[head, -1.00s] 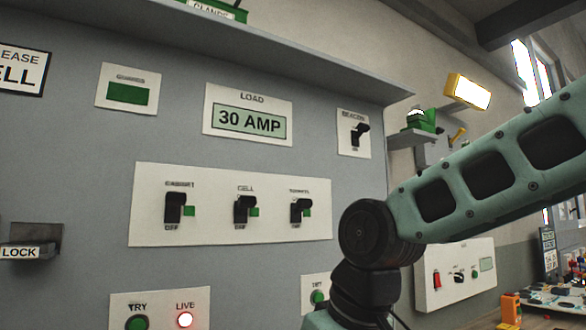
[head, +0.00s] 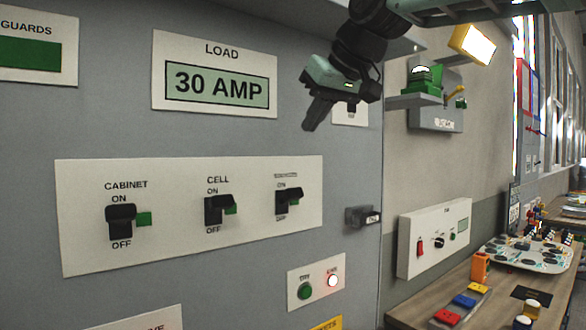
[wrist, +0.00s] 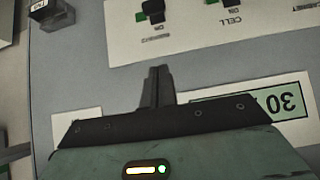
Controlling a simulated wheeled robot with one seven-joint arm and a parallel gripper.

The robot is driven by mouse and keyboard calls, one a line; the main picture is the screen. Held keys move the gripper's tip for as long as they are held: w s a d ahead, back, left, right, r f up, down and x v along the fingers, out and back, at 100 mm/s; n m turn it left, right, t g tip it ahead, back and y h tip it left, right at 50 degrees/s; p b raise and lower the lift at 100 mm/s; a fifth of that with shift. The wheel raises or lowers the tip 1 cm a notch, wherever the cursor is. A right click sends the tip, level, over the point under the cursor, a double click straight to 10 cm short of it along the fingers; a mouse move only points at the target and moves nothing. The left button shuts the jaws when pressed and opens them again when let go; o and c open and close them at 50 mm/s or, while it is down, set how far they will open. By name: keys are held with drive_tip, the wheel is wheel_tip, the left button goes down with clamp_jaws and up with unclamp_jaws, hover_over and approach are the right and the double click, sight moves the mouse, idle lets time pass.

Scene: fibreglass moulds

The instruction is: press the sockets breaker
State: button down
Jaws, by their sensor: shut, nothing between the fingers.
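The sockets breaker (head: 288,199) is the rightmost of three black toggles on a white plate (head: 190,245); its label is blurred. To its left are the cell breaker (head: 217,209) and the cabinet breaker (head: 121,221), each with a green square beside it. My gripper (head: 312,122) is shut and empty, pointing down, above and slightly right of the sockets breaker in the head view, apart from it. In the upside-down wrist view, the shut fingers (wrist: 157,75) point towards the sockets breaker (wrist: 153,9), partly cut off by the top edge, with green beside it.
A load display (head: 215,86) reads 30 AMP. A dark box (head: 362,216) sticks out right of the breaker plate. Below are a green button (head: 305,291) and a lit lamp (head: 333,280). A shelf overhangs the panel. A cluttered bench (head: 450,300) stands at right.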

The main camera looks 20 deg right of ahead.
drive_tip(key=p, duration=0.3)
hover_over(298, 191)
drive_tip(key=w, duration=0.2)
drive_tip(key=f, duration=0.6)
drive_tip(key=shift+a+f, duration=0.3)
drive_tip(key=shift+a, duration=0.1)
drive_tip(key=f, duration=0.1)
drive_tip(key=s+f+p, duration=0.1)
drive_tip(key=shift+s+d+f, duration=0.15)
drive_tip(key=shift+d+f, duration=0.05)
drive_tip(key=shift+f, duration=0.15)
drive_tip(key=shift+s+d+f, duration=0.1)
drive_tip(key=shift+s+f, duration=0.2)
drive_tip(key=shift+f, duration=0.3)
drive_tip(key=shift+f, duration=0.15)
drive_tip(key=shift+f+b, duration=0.15)
drive_tip(key=shift+b, duration=0.35)
drive_tip(key=shift+s+t+b, duration=0.15)
drive_tip(key=shift+t+b, duration=0.15)
drive_tip(key=shift+b, duration=0.4)
